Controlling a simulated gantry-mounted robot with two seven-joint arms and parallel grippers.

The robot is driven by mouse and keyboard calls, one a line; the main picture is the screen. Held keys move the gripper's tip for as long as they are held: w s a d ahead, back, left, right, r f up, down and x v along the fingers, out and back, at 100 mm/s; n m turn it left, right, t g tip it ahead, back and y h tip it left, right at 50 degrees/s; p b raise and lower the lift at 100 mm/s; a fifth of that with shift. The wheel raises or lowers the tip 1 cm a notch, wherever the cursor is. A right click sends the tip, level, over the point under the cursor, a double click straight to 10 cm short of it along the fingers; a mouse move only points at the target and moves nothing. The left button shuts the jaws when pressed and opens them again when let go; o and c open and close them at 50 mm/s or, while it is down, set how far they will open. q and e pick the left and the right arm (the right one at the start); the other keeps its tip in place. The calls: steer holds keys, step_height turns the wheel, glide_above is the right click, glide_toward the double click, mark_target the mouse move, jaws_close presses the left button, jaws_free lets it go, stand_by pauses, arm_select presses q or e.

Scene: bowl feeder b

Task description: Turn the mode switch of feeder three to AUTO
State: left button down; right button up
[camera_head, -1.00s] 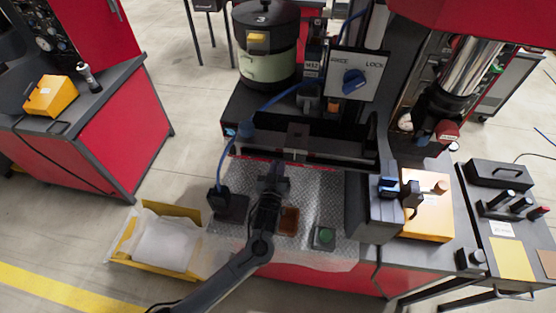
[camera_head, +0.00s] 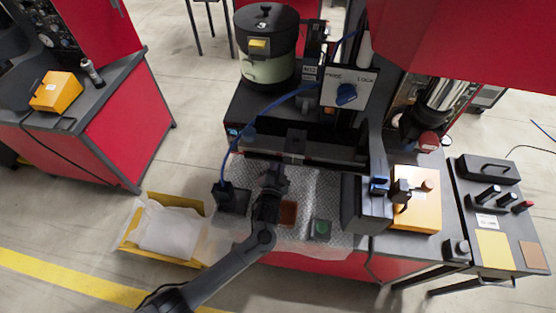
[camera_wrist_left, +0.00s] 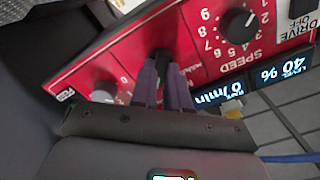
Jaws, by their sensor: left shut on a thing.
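Feeder three (camera_head: 266,50) is the round bowl with a dark lid marked 3, at the top centre of the head view. My left gripper (camera_head: 272,172) is in front of its base, with the panel hidden there. In the left wrist view a red control panel (camera_wrist_left: 120,57) shows upside down. My left gripper (camera_wrist_left: 162,66) is shut on the black mode switch (camera_wrist_left: 162,52) between a grey knob (camera_wrist_left: 104,90) and the black speed dial (camera_wrist_left: 238,24). The fingers hide most of the switch and its lettering, so its setting cannot be read. My right gripper is not in view.
A white plate with a blue knob (camera_head: 346,94) marked LOCK stands right of the bowl. A blue cable (camera_head: 230,155) runs beside my gripper. A display (camera_wrist_left: 285,82) reads 40 %. A yellow bin (camera_head: 130,246) sits lower left; an orange box (camera_head: 415,212) is right.

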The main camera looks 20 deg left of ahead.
arm_select(q)
steer(key=shift+m, duration=0.6)
steer(key=c, duration=1.1)
jaws_free()
steer(key=s, duration=0.3)
steer(key=s+d, duration=0.1)
steer(key=s, duration=0.3)
steer(key=s+d+p, duration=0.1)
steer(key=s, duration=0.2)
steer(key=shift+s, duration=0.3)
